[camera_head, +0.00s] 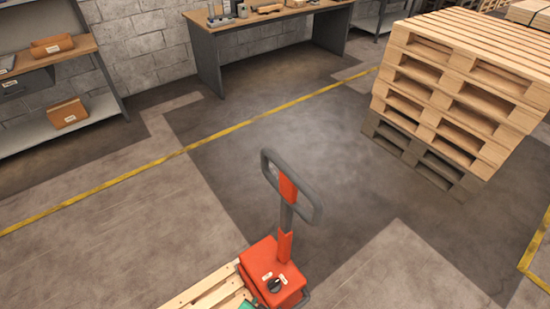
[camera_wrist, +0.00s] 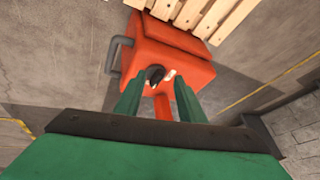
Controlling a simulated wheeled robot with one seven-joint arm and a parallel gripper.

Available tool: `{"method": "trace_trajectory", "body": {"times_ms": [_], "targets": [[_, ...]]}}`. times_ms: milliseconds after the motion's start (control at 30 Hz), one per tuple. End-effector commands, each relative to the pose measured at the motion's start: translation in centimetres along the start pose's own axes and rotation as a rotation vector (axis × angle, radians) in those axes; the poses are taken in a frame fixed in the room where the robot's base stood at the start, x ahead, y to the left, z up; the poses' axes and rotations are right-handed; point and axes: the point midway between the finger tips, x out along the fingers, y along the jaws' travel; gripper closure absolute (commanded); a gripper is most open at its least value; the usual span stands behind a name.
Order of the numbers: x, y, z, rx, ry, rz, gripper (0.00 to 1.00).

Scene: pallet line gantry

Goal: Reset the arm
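My gripper (camera_wrist: 160,84) shows in the wrist view as two green fingers with a clear gap between them; nothing is held. Beyond the fingertips is the red housing (camera_wrist: 172,48) of a pallet jack, with a dark round knob (camera_wrist: 155,74) that appears in the gap, seemingly apart from both fingers. In the head view the red housing (camera_head: 258,262) and its knob (camera_head: 274,285) are at the bottom centre. A small green part, likely of my gripper, shows at the bottom edge there. The rest of my arm is out of view.
The jack's grey and red handle (camera_head: 287,187) stands up from the housing. Wooden slats (camera_head: 208,288) lie beside it. A tall pallet stack (camera_head: 455,95) is at right. A workbench (camera_head: 207,60) and shelves (camera_head: 95,108) line the wall. The floor beyond the yellow line is mostly clear.

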Motion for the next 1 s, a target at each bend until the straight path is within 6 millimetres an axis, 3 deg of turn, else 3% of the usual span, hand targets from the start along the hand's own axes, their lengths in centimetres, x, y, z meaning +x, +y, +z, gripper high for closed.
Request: {"method": "trace_trajectory", "body": {"times_ms": [167, 400, 667, 900, 1000], "targets": [[-4.4, 1.9, 1.6, -0.091, 0.068, -0.120, 0.64], [-12.1, 3.8, 1.7, -0.217, 0.215, -0.249, 0.64], [-22.4, 5.4, -0.4, -0.350, 0.426, -0.330, 0.64], [-32.6, 6.2, -3.5, -0.470, 0.638, -0.348, 0.64], [-35.9, 6.3, -4.7, -0.507, 0.707, -0.343, 0.64]]}}
